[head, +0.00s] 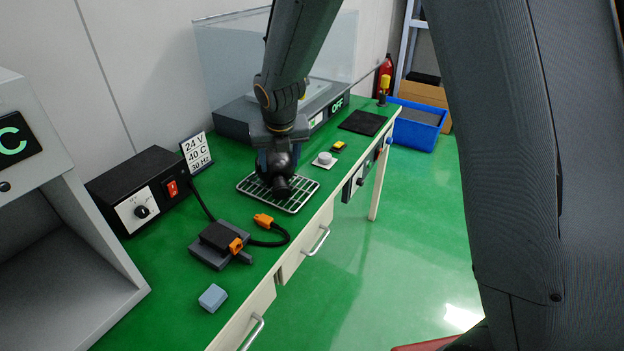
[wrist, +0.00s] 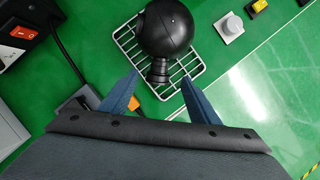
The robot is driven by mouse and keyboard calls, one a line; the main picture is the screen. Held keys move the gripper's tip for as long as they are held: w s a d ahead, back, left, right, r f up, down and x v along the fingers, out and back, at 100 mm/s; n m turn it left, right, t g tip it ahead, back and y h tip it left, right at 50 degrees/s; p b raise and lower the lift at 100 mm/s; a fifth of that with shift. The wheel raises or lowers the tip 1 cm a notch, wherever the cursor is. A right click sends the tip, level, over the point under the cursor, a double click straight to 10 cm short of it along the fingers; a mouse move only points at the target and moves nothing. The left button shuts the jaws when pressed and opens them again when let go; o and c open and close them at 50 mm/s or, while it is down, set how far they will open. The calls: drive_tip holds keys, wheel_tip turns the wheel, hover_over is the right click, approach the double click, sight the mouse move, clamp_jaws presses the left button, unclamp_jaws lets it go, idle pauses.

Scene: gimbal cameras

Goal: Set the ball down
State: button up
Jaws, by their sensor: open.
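The ball (wrist: 166,25) is black and round, with a short ridged neck pointing toward my gripper in the wrist view. It is over the wire rack (wrist: 128,40) and appears to rest on it. In the head view the dark ball (head: 281,163) shows below my wrist, with the rack (head: 298,203) around it. My gripper (wrist: 160,77) is open, its two blue fingers apart on either side of the neck's end. I cannot tell whether either finger touches it. In the head view the fingers are hard to make out against my arm.
A grey button (head: 324,159) and a yellow switch (head: 339,146) lie right of the rack. A black power box (head: 140,190) stands left.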

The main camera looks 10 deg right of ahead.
drive_tip(key=s+d+n+g, duration=0.1)
drive_tip(key=s+d+n, duration=0.8)
drive_tip(key=n, duration=0.8)
drive_tip(key=s+d+r+n+g, duration=0.1)
drive_tip(key=s+d+n+g, duration=0.1)
drive_tip(key=s+d+n, duration=0.7)
drive_tip(key=shift+s+d+r+n+h, duration=0.25)
drive_tip(key=shift+s+d+n+h, duration=0.1)
drive_tip(key=shift+s+n, duration=3.55)
drive_tip(key=shift+w+n, duration=0.4)
drive_tip(key=shift+w, duration=0.1)
drive_tip(key=shift+c, duration=0.3)
